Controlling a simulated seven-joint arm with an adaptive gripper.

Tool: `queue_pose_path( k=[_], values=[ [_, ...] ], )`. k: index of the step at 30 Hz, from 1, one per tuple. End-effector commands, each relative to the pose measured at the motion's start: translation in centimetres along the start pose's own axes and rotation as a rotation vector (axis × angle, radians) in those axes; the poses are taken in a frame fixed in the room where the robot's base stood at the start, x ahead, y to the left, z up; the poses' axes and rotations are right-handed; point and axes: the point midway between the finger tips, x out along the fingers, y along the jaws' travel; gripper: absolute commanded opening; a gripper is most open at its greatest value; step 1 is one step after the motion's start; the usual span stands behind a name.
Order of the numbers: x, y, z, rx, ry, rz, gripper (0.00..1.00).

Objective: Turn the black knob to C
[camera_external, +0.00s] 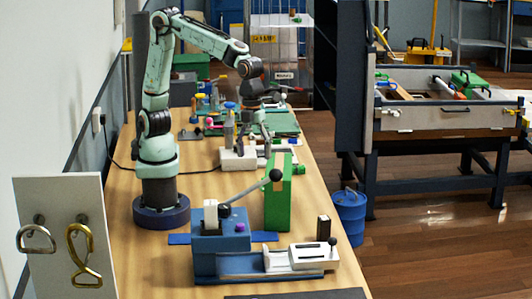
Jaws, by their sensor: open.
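My gripper (256,126) hangs from the pale green arm, fingers down, over the far half of the bench. It is open, and nothing shows clearly between its fingers. It is above or beside a white block (238,158); I cannot tell if they touch. No letter C is legible. Several dark knobs show nearer the camera: a black ball (275,175) on a grey lever, a dark round part (224,210) on a blue box (222,240), and a small dark ball (332,241) on a white slide. I cannot tell which is the task's black knob.
A green upright block (279,195) stands between my gripper and the blue box. Small coloured parts crowd the far bench. A white panel (62,235) with metal rings stands at the front left. Bare wooden bench (140,255) shows left of the blue box.

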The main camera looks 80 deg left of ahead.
Motion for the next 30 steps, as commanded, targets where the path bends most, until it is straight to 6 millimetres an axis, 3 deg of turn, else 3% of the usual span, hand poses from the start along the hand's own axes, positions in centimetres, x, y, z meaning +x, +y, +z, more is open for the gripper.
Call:
queue_pose_path(
  k=[1,3,6,9,21,30],
  values=[
    [1.2,0.3,-2.6,0.084,-0.020,0.027,0.63],
    [2.5,1.1,-5.3,0.168,-0.044,0.056,0.63],
    [3.7,2.6,-7.9,0.257,-0.065,0.087,0.63],
    [4.0,3.4,-9.2,0.304,-0.067,0.094,0.63],
    [9.4,4.1,-9.0,0.311,-0.067,0.096,0.63],
    [10.6,4.1,-8.9,0.309,-0.064,0.092,0.63]
  ],
)
